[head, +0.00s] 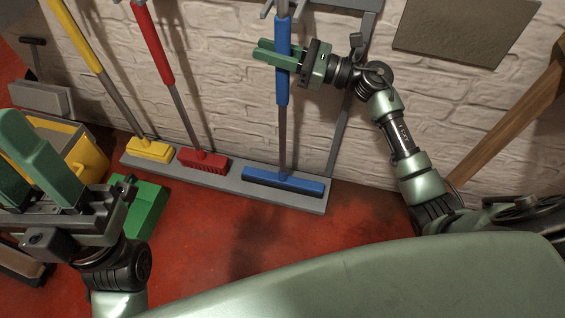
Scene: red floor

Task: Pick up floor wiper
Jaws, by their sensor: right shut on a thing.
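The floor wiper (283,181) has a blue head, a grey pole and a blue grip sleeve. It stands nearly upright against the wall, its head at the grey rack's base. My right gripper (265,52) reaches in from the right and is shut on the blue sleeve, its green fingertips extending past it to the left. The pole's top is cut off by the picture's upper edge. My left gripper (20,160) is at the left edge, well away from the wiper.
A yellow brush (150,149) and a red brush (203,159) stand left of the wiper on the grey rack base (240,184). A green dustpan-like item (146,205) and a yellow bucket (88,160) are at left. A wooden post (510,120) leans at right. Red floor in front is clear.

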